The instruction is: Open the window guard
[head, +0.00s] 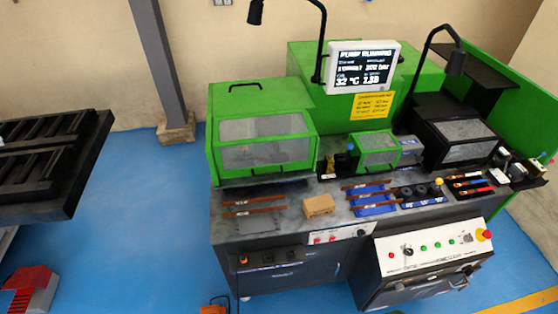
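The busbar bender stands ahead of me with several windowed covers. The large green guard (263,141) at the left has a grey window in a green frame and looks closed. A smaller green-framed window guard (378,150) sits at the middle of the machine and also looks closed. A black cover (462,139) with a grey window is at the right. I cannot tell which of these is the window guard of the task. Neither of my grippers is in view.
The worktop (290,212) holds copper bars (253,205), a tan block (318,205) and blue holders (375,209). A control panel (430,250) juts out at the front right. A screen (361,67) stands above. A black rack (50,150) is left; blue floor between is clear.

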